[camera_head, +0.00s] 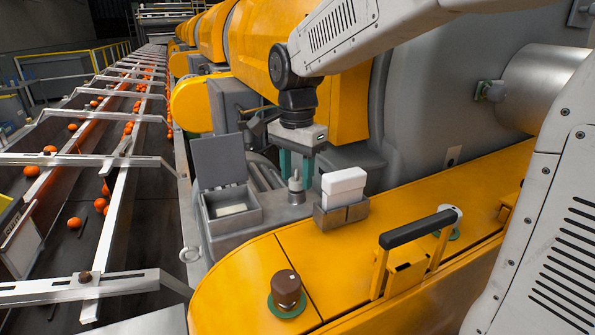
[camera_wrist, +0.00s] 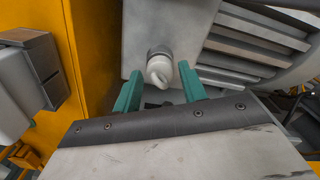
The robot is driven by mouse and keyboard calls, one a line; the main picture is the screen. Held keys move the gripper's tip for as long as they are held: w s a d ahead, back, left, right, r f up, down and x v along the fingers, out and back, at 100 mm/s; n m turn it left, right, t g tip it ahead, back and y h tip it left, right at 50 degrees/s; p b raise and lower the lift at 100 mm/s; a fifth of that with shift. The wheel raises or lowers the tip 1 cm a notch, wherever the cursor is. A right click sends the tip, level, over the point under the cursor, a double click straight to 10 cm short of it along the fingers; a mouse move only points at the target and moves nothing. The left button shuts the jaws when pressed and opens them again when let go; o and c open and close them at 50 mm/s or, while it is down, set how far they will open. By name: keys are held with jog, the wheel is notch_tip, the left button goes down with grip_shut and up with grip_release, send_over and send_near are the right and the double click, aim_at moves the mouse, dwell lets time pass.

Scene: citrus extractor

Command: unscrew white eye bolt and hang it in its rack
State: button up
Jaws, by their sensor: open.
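A small whitish upright piece (camera_head: 296,184), probably the white eye bolt, stands on a grey surface beside the open grey box. In the wrist view its pale rounded top (camera_wrist: 159,70) sits on a round grey base. Its ring cannot be made out clearly. My gripper (camera_head: 296,174) is above it, pointing down, with its teal fingers apart and empty. In the wrist view the fingers of my gripper (camera_wrist: 160,82) stand to either side of the piece, with gaps visible. I cannot identify the rack.
A grey holder (camera_head: 329,218) with white blocks (camera_head: 343,185) stands close to the right. The grey box (camera_head: 236,221) has its lid raised at left. A black-handled bar (camera_head: 418,229) and a brown knob (camera_head: 286,285) rise from the yellow cover. A conveyor carries oranges at far left.

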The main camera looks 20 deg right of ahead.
jog(key=shift+m, duration=0.8)
jog(key=shift+m, duration=0.9)
jog(key=shift+m, duration=0.8)
jog(key=c, duration=0.5)
jog(key=shift+n, duration=0.9)
jog(key=shift+c, duration=0.2)
